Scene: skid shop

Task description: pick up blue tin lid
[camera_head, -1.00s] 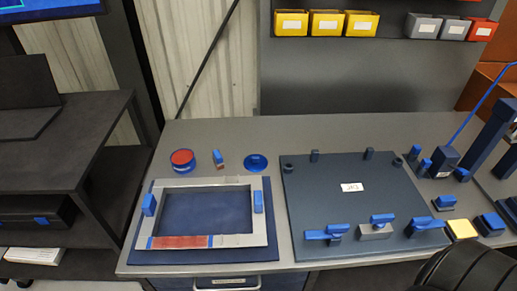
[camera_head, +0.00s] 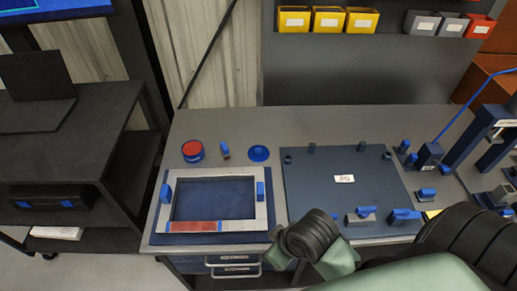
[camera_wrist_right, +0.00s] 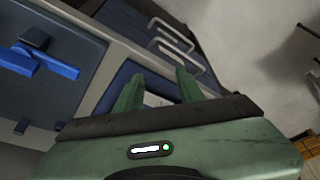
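The blue tin lid (camera_head: 259,153), a flat round disc with a small knob, lies on the grey bench behind the framed tray. A round blue tin with red inside (camera_head: 192,151) stands to its left, with a small upright blue-tipped piece (camera_head: 225,152) between them. My right arm comes in at the lower right of the head view, in front of the bench and well short of the lid. In the right wrist view my right gripper (camera_wrist_right: 158,88) has its two green fingers apart with nothing between them. The lid is not seen there. My left gripper is not in view.
A grey frame (camera_head: 262,211) on a blue base lies in front of the lid. A dark plate (camera_head: 300,180) with pegs and blue-handled clamps lies to the right. Drawer handles (camera_head: 235,270) project below the bench edge. The bench behind the lid is clear.

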